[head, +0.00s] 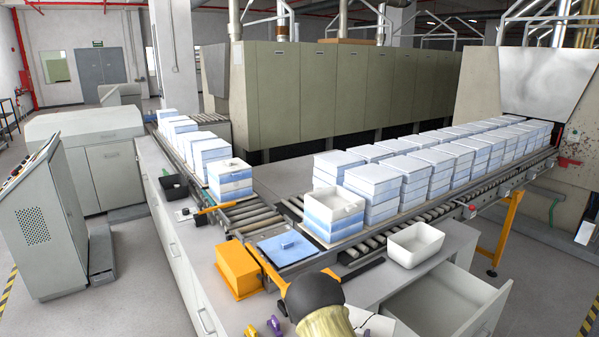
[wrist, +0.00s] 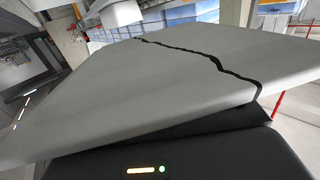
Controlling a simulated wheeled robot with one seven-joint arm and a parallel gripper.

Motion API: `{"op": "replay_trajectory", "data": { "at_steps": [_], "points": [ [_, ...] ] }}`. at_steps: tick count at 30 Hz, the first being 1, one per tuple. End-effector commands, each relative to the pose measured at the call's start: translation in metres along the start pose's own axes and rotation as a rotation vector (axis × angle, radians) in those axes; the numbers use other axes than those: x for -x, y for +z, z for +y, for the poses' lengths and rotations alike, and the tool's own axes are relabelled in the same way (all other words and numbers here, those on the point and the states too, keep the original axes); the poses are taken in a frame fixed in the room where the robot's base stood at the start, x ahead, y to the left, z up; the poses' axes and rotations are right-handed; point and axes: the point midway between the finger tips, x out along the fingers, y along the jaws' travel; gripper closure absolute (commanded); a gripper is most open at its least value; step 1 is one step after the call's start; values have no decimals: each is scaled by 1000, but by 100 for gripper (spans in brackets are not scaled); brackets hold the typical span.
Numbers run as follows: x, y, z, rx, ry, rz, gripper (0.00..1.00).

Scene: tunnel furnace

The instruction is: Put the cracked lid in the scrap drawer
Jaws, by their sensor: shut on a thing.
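The cracked lid (wrist: 130,85) fills much of the wrist view as a flat grey plate. A jagged black crack runs across it from the far edge to the near right edge. My gripper (wrist: 215,125) is shut on the lid at its near edge; the dark gripper body shows below it.
A white bin (head: 415,244) stands on the counter above the drawer. An open white box (head: 334,206) tops a stack on the roller conveyor. Stacked boxes (head: 372,178) line the conveyor.

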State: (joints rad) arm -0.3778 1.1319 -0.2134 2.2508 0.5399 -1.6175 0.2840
Motion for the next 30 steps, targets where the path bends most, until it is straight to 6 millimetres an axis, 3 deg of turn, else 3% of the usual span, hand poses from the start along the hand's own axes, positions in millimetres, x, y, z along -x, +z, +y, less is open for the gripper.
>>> {"op": "replay_trajectory", "data": {
  "at_steps": [9,18,23,30],
  "points": [
    [42,68,16,10,-138,-3,87],
    [74,118,23,20,-250,-3,87],
    [85,134,27,23,-291,-1,87],
    [85,138,29,32,-283,-19,87]
  ]
}}
